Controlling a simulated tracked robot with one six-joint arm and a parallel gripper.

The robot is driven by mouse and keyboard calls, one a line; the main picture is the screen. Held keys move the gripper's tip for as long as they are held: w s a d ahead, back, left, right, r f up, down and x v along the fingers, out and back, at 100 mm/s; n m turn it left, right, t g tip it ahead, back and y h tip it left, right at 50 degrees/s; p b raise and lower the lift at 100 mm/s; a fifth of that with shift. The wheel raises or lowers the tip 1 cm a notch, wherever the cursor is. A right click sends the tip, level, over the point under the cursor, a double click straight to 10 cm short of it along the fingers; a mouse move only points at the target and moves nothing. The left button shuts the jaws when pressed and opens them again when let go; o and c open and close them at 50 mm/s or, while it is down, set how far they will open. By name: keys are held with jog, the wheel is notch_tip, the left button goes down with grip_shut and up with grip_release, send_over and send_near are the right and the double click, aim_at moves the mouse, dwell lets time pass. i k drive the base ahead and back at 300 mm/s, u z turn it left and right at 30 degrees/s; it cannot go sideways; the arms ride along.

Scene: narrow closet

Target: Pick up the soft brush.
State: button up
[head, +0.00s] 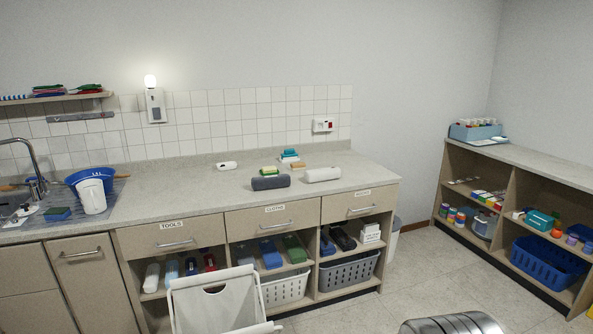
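I cannot make out a soft brush for certain in the head view. Long white, blue and red items lie on the open shelf under the TOOLS drawer, too small to identify. My gripper is not in view.
A white-framed hamper (215,299) stands in front of the cabinet. A blue basin (75,179) and a white jug (92,196) stand at the sink. A shelf unit (523,166) with a blue basket (545,262) runs along the right.

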aim_at(299, 166)
jog(key=z, duration=0.4)
jog(key=i, duration=1)
jog(key=z, duration=0.25)
jog(key=i, duration=1.7)
jog(key=u, duration=1)
jog(key=i, duration=0.9)
jog(key=u, duration=0.5)
